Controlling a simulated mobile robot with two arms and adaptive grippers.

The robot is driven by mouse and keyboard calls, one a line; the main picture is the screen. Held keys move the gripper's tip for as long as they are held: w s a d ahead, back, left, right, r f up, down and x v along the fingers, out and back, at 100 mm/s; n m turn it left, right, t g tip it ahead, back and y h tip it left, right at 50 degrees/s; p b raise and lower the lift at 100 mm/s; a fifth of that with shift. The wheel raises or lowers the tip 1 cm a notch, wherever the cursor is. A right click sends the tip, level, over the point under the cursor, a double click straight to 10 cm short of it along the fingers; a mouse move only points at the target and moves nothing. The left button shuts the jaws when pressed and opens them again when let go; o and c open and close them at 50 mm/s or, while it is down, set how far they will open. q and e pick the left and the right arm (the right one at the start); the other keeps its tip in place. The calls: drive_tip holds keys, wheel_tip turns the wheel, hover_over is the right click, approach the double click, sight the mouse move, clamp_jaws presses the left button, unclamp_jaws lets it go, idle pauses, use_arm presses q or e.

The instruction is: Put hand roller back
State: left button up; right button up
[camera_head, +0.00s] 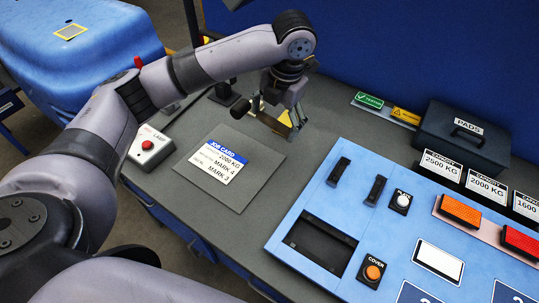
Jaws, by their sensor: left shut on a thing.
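My left gripper (285,112) reaches down over the back of the grey bench, beyond the job card. It is shut on what appears to be the hand roller (257,104), a small dark piece showing at the gripper's left side. The fingers hide most of it, and I cannot tell whether it touches the bench. A small black stand (225,93) is just to the left of the gripper. My right gripper is out of view.
A job card (220,160) lies on a dark mat. A red-button box (147,147) stands left of it. The blue control panel (310,190) fills the right front. A black PADS box (460,135) and green and yellow labels (369,100) are behind it.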

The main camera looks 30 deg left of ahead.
use_arm(q)
wheel_tip(320, 180, down, 13)
drive_tip(key=shift+f+p, duration=0.15)
drive_tip(key=shift+p, duration=0.95)
drive_tip(key=shift+f, duration=0.6)
drive_tip(key=shift+f, duration=0.55)
drive_tip(key=o, duration=1.1)
